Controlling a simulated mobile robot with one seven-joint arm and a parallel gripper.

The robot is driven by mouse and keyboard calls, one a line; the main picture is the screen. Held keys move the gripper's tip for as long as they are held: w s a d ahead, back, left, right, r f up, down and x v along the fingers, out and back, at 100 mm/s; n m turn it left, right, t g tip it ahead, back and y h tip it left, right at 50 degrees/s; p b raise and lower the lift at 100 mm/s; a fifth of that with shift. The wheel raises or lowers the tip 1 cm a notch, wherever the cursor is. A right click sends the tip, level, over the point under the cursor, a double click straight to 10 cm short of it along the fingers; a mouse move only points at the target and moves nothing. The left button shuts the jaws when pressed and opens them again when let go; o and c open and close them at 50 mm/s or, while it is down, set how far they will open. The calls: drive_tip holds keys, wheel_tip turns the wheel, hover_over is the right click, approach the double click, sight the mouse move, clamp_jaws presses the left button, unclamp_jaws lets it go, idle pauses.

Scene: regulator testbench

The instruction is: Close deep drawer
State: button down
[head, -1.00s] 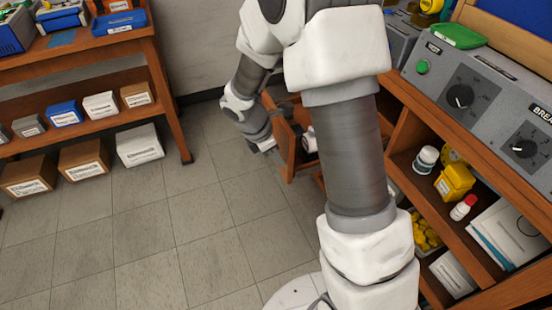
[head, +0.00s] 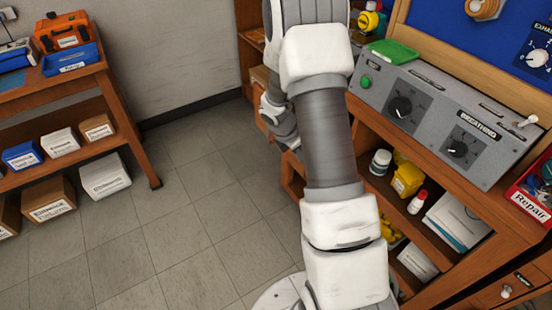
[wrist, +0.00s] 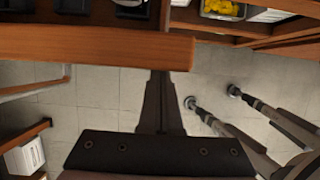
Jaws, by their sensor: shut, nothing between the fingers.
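The deep drawer shows in the wrist view as a thick wooden front panel (wrist: 90,46) across the upper left, with dark contents behind it. In the head view my arm hides most of the drawer, so how far it stands out is hard to tell. My gripper (wrist: 159,82) is shut and empty. Its fingertips are at the panel's lower edge, near its right end, in the wrist view. Whether they touch it I cannot tell. In the head view my gripper is largely hidden behind my arm.
The bench on the right carries a grey control panel (head: 430,115), with bottles and a yellow container (head: 406,178) on the shelf below. A wooden shelf unit (head: 135,140) with boxes stands at the left. The tiled floor (head: 190,240) between is clear.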

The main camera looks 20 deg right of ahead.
drive_tip(key=d+p, duration=0.1)
drive_tip(key=d, duration=0.3)
drive_tip(key=w+d+p, duration=0.1)
drive_tip(key=d+p, duration=0.1)
drive_tip(key=d, duration=0.2)
drive_tip(key=d+p, duration=0.1)
drive_tip(key=d, duration=0.4)
drive_tip(key=shift+w+p, duration=0.4)
drive_tip(key=shift+a, duration=0.2)
